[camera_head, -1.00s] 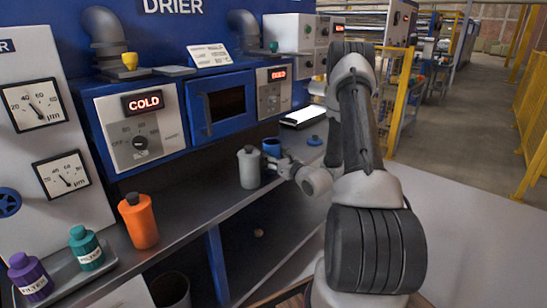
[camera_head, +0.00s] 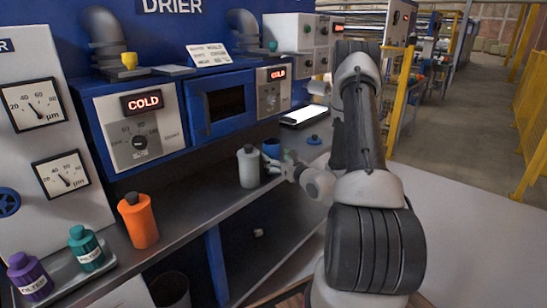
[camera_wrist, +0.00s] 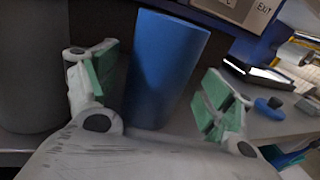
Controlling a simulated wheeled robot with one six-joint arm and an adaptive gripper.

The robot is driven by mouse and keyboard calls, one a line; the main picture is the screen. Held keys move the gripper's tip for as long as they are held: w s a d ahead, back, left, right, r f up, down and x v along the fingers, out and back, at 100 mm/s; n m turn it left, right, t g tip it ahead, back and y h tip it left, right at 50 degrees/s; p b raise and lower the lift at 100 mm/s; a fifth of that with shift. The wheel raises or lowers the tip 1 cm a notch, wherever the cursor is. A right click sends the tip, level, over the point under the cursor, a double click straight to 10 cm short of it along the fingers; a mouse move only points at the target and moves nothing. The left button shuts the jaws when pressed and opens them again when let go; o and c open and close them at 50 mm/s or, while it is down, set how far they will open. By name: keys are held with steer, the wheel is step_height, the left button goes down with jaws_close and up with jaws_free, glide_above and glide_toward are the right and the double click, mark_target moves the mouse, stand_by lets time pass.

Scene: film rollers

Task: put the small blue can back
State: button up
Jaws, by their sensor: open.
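The small blue can (camera_head: 271,147) stands upright on the grey shelf below the drier, just right of a grey-white bottle (camera_head: 249,167). In the wrist view the blue can (camera_wrist: 165,68) stands between the two green-padded fingers of my gripper (camera_wrist: 155,95). The fingers are spread, with a visible gap to the can at the right finger; the left finger is close to its side. In the head view my gripper (camera_head: 277,164) is at the shelf, in front of the can and partly covering its lower part.
The grey bottle stands close at the left of my gripper, a dark shape (camera_wrist: 32,65) in the wrist view. A blue lid (camera_head: 313,140) and a lit tablet (camera_head: 303,116) lie to the right. An orange bottle (camera_head: 139,221) and a tray (camera_head: 98,272) with filter bottles are further left.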

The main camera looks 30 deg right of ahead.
steer(key=s, duration=0.9)
steer(key=s+a+r+n+g+y, duration=0.2)
steer(key=a+r+n+y, duration=0.3)
steer(key=a, duration=0.2)
steer(key=s+a+r+n+g+y, duration=0.2)
steer(key=a+r+n+g+y, duration=0.1)
steer(key=a+r+n+y, duration=0.25)
steer(key=s+a+r+n+g, duration=0.2)
steer(key=s+a+n+g, duration=0.3)
steer(key=s, duration=0.2)
steer(key=s+a+r+n+g, duration=0.3)
steer(key=s+a+n+g, duration=0.15)
steer(key=s+a, duration=0.2)
steer(key=s+d+n+g+h, duration=0.35)
steer(key=s+n+h, duration=0.25)
steer(key=s+n, duration=0.3)
steer(key=s+d+r+n+t+h, duration=0.2)
steer(key=d+r+n+t+h, duration=0.2)
steer(key=d, duration=0.6)
step_height(320, 180, up, 4)
steer(key=n+h, duration=0.1)
steer(key=h, duration=0.1)
steer(key=shift+s+d+f+n+t+h, duration=0.15)
steer(key=shift+s+d+n+t+h, duration=0.1)
steer(key=shift+n+t+h, duration=0.1)
